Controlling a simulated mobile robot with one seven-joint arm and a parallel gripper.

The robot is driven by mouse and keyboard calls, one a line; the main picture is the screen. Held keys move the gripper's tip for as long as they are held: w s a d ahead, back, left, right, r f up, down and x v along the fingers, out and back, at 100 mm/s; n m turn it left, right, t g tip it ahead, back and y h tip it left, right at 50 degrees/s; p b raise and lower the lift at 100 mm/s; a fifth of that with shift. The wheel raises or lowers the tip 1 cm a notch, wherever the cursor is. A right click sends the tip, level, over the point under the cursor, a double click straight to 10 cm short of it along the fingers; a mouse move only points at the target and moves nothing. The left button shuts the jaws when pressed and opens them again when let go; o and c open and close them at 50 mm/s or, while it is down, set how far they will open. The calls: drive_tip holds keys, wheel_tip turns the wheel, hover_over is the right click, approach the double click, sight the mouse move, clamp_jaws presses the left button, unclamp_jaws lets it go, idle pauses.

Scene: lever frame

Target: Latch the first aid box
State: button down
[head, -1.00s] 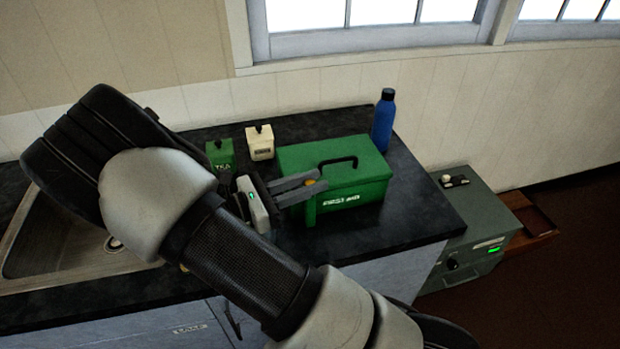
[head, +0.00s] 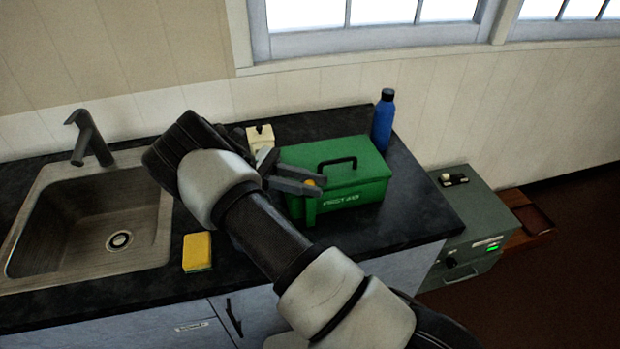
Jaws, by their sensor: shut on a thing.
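The green first aid box (head: 352,188) stands on the dark counter with its lid down and a black handle on top. At its left front corner is a latch with an orange-yellow tip (head: 321,180) and a green upright part (head: 310,210). My gripper (head: 312,182) is at this corner, coming from the left. Its grey fingers are shut on the latch, one on each side of the orange-yellow tip. The fingers hide part of the latch, so I cannot tell whether it is fastened.
A blue bottle (head: 383,122) stands behind the box's right end. A cream tin (head: 261,138) is behind my gripper. A yellow sponge (head: 197,251) and the sink (head: 95,215) lie to the left. The counter right of the box is clear. A grey-green cabinet (head: 470,220) stands beyond.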

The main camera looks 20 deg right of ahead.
sight(311, 183)
drive_tip(key=shift+m+g+y+p, duration=0.3)
drive_tip(key=shift+m+g+y, duration=0.1)
drive_tip(key=shift+g, duration=0.1)
drive_tip(key=c, duration=1.5)
unclamp_jaws()
drive_tip(key=shift+c, duration=0.2)
wheel_tip(311, 183, up, 10)
drive_tip(key=shift+r+p, duration=0.1)
drive_tip(key=shift+p, duration=0.6)
drive_tip(key=shift+c, duration=0.2)
